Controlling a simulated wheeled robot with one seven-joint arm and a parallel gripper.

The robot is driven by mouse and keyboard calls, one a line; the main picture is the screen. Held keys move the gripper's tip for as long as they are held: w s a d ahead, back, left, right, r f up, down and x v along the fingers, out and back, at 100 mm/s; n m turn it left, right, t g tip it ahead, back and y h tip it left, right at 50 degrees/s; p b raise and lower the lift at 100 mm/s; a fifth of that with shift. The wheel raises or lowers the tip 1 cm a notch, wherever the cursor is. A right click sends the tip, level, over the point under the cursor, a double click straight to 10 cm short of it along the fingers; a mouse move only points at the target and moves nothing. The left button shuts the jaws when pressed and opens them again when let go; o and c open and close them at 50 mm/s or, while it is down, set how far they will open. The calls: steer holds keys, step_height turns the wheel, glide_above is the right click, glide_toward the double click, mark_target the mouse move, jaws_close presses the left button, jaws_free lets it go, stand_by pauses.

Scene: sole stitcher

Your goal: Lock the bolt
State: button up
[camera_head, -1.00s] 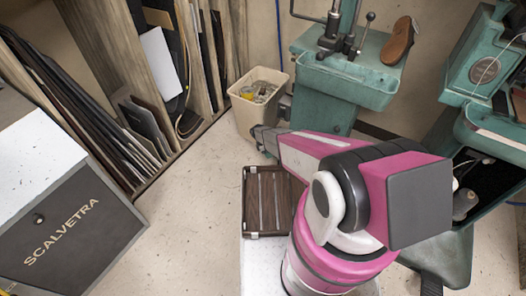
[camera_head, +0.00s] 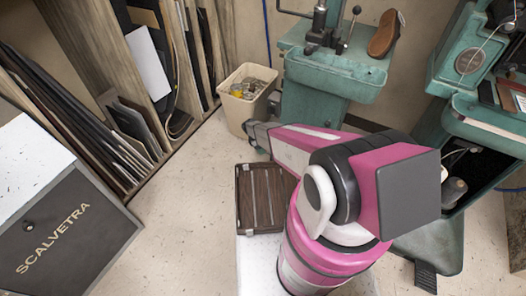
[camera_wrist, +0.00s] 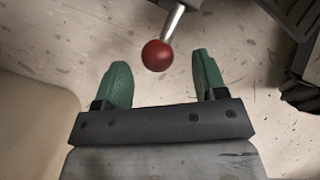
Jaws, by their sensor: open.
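In the wrist view my gripper (camera_wrist: 165,82) is open, with two green fingertips spread apart and nothing between them. A red ball knob (camera_wrist: 157,55) on a shiny metal rod (camera_wrist: 173,20) shows just beyond the fingertips, nearer the left one. I cannot tell whether this knob belongs to the bolt. In the head view my gripper is at the far end of my pink arm, beside the bin, and its fingers are not clear. The red knob cannot be seen there.
A beige bin (camera_head: 236,118) stands left of the green machine (camera_head: 338,75). Another green machine (camera_head: 490,120) is at right. Wooden racks (camera_head: 70,40) with sheets and a dark SCALVETRA cabinet (camera_head: 70,235) are at left. Floor (camera_head: 190,190) between is clear.

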steer(key=v, duration=0.8)
steer(key=shift+s, duration=0.15)
